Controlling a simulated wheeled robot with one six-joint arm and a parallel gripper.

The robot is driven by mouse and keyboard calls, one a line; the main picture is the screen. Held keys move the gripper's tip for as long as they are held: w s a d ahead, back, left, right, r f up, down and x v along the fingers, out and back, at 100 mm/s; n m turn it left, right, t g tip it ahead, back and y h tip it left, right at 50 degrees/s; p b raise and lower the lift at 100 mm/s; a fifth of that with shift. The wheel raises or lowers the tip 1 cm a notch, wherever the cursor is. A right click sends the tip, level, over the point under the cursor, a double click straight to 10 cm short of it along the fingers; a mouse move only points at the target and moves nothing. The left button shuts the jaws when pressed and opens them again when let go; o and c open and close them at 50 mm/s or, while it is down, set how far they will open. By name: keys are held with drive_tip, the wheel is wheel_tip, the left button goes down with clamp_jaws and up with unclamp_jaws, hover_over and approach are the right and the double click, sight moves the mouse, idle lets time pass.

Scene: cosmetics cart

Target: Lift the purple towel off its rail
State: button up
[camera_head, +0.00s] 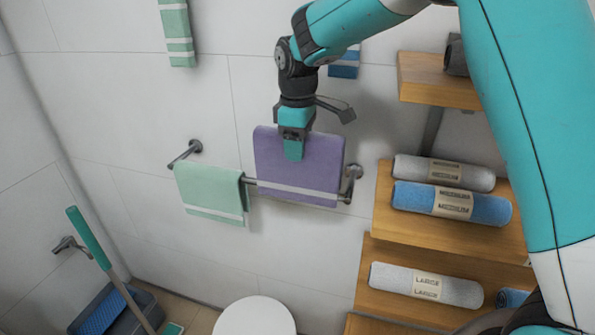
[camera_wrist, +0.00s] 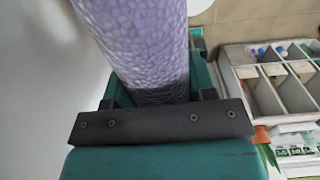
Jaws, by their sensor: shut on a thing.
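The purple towel (camera_head: 318,165) hangs in front of the wall at the right part of a metal rail (camera_head: 251,181). Its upper edge stands above the rail line, and its lower edge with a pale stripe is near rail height. My gripper (camera_head: 293,152) reaches down from above onto the towel's upper left part and is shut on it. In the wrist view the purple towel (camera_wrist: 140,40) fills the space between the jaws. Whether the cloth still touches the rail cannot be told.
A mint green towel (camera_head: 210,190) hangs on the rail's left part, close beside the purple one. Wooden shelves (camera_head: 440,240) with rolled towels (camera_head: 452,203) stand at the right. A white round lid (camera_head: 255,317) is below. A broom (camera_head: 105,262) leans at the lower left.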

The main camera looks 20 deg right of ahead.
wheel_tip(320, 180, up, 15)
idle(0.3)
drive_tip(key=shift+r, duration=0.15)
idle(0.4)
drive_tip(key=shift+f, duration=0.2)
drive_tip(key=s+b, duration=0.3)
drive_tip(key=s, duration=0.7)
drive_tip(key=shift+b, duration=0.35)
